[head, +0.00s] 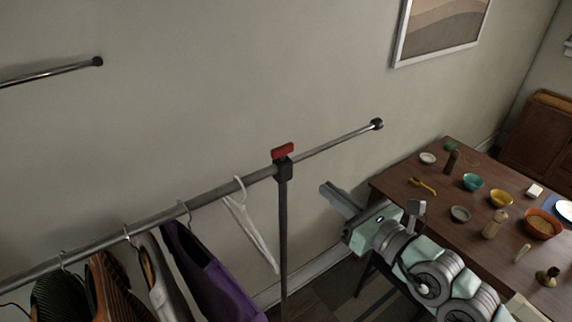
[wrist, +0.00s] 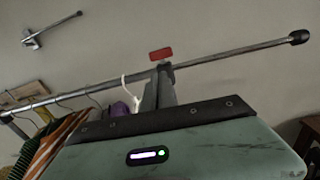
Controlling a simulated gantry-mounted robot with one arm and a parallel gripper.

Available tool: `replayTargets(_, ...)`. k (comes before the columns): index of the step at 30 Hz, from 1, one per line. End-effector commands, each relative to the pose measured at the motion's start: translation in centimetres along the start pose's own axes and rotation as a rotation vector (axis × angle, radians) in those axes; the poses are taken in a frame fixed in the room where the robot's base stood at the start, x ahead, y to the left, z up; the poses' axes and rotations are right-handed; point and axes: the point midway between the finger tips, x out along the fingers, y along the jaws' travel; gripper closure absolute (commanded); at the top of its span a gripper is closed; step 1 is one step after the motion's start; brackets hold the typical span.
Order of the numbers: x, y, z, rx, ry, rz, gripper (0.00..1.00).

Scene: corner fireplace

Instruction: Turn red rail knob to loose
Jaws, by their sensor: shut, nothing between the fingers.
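The red rail knob (head: 283,150) sits on top of the dark clamp (head: 283,170) where the vertical post meets the clothes rail. In the wrist view the red knob (wrist: 161,54) shows just above the fingertips, its flat tab lying roughly sideways. My gripper (head: 326,188) is shut and empty, to the right of the post and lower in the picture than the knob. In the wrist view the gripper fingers (wrist: 160,75) rise in front of the post and hide part of it. I see no contact between the fingers and the knob.
The clothes rail (head: 330,146) runs on to the right past the knob. A white hanger (head: 250,225) and several garments, including a purple one (head: 208,275), hang to the left. A wooden table (head: 395,180) with bowls and small items stands at the right.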

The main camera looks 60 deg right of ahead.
Motion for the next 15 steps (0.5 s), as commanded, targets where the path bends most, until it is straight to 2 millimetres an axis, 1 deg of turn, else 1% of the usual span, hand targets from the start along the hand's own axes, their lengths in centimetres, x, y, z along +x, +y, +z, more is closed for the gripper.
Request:
replayTargets(1, -0.5, -0.8, 0.2, -0.031, -0.001, -0.026, 1.0)
replayTargets(3, -0.8, -1.4, 0.5, -0.051, -0.001, -0.043, 1.0)
replayTargets(5, -0.6, -1.5, 0.6, -0.056, -0.002, -0.046, 1.0)
replayTargets(10, 0.9, -1.4, 0.7, -0.051, -0.001, -0.042, 1.0)
replayTargets(15, 3.2, -1.4, 0.8, -0.05, -0.001, -0.04, 1.0)
